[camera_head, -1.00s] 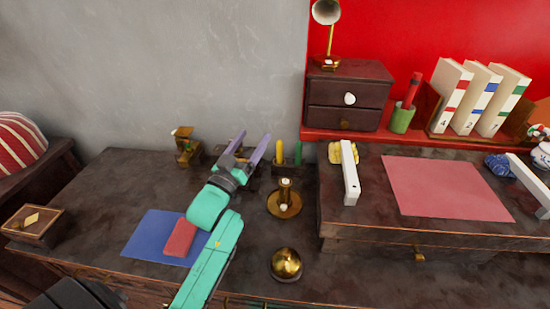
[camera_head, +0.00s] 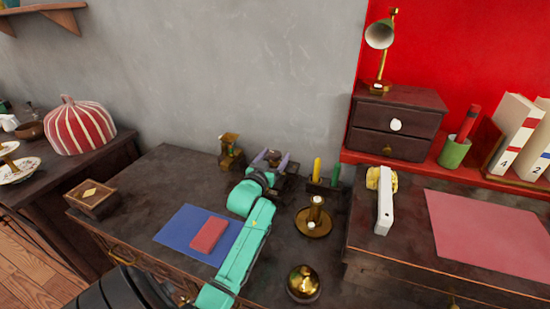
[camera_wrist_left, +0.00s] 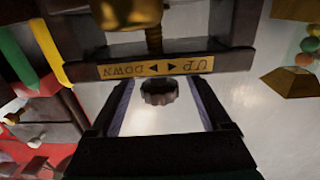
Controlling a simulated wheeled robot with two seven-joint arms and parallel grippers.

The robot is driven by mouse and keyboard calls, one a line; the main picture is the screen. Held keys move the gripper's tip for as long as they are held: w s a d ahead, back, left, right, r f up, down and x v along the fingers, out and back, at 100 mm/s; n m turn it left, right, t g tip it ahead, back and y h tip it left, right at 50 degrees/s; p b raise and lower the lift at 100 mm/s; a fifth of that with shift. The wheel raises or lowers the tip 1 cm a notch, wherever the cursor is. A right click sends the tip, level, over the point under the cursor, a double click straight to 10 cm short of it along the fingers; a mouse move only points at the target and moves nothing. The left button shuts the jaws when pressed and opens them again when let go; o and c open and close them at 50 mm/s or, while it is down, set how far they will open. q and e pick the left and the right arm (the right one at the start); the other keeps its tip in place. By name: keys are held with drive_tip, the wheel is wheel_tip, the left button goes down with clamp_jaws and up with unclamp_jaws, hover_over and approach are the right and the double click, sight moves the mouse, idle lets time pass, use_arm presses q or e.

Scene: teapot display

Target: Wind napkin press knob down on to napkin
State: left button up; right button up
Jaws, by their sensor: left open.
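My left gripper (camera_head: 270,161) is open at the back of the dark desk, with its lavender fingers pointing toward the grey wall. In the left wrist view a dark scalloped knob (camera_wrist_left: 158,92) sits between the two parted fingers (camera_wrist_left: 160,108), with gaps visible on both sides. Beside it is the dark crossbar of the press (camera_wrist_left: 220,62), carrying a brass plate (camera_wrist_left: 155,68) marked UP and DOWN, upside down in this view. A brass part (camera_wrist_left: 125,14) shows beyond the bar. In the head view the gripper largely hides the press. I cannot make out the napkin. My right gripper is out of view.
A yellow stick (camera_head: 317,170) and a green one (camera_head: 335,176) stand close right of the gripper. A brass candlestick (camera_head: 313,224) and brass dome (camera_head: 303,283) are nearer. A brass device (camera_head: 230,152) stands left. A red block (camera_head: 208,235) lies on a blue sheet (camera_head: 178,232).

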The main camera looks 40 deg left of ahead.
use_arm(q)
clamp_jaws()
drive_tip(key=shift+r+m+h+p, duration=0.3)
drive_tip(key=shift+m+h+p, duration=0.3)
drive_tip(key=shift+h, duration=0.2)
drive_tip(key=shift+m+t+h, duration=0.3)
drive_tip(key=shift+m+h, duration=0.1)
drive_tip(key=shift+h, duration=0.2)
drive_tip(key=shift+f+m+h, duration=0.2)
drive_tip(key=shift+m+h, duration=0.4)
drive_tip(key=shift+h, duration=0.3)
drive_tip(key=shift+m+h+b, duration=0.6)
drive_tip(key=shift+m+h, duration=0.2)
drive_tip(key=shift+h, duration=0.6)
unclamp_jaws()
